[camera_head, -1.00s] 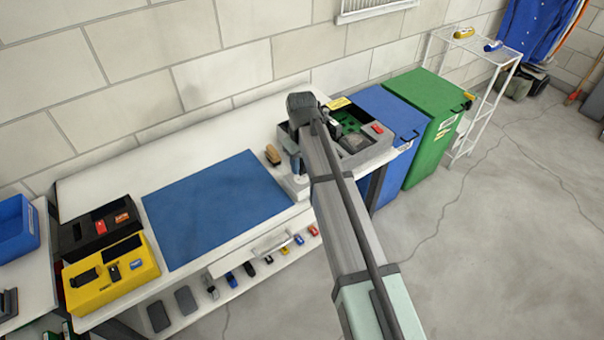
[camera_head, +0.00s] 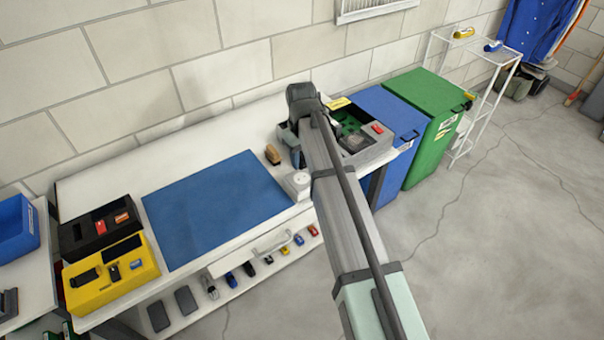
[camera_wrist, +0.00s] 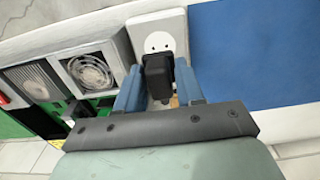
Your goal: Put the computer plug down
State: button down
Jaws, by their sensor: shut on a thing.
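The computer plug (camera_wrist: 158,77) is black and blocky. In the wrist view my gripper (camera_wrist: 160,88) is shut on it, with one blue finger on each side. A white socket block (camera_wrist: 158,36) with two round holes lies just beyond the plug, close to its far end; I cannot tell whether they touch. In the head view the socket block (camera_head: 298,183) sits at the right edge of the blue mat.
The blue mat (camera_head: 215,210) is bare on the white bench. A grey tray (camera_head: 372,151) of computer parts stands right of the socket. In the wrist view a fan unit (camera_wrist: 91,72) is left of the plug. A brown brush (camera_head: 272,154) lies behind the socket.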

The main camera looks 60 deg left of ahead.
jog(key=n, duration=0.2)
send_over(263, 203)
jog(key=shift+f+m, duration=0.5)
jog(key=shift+f, duration=1.75)
jog(key=shift+f+m, duration=0.5)
jog(key=shift+f, duration=1.75)
jog(key=shift+f, duration=0.6)
jog(key=c, duration=0.7)
grip_release()
jog(key=shift+r, duration=0.1)
notch_tip(263, 203, up, 13)
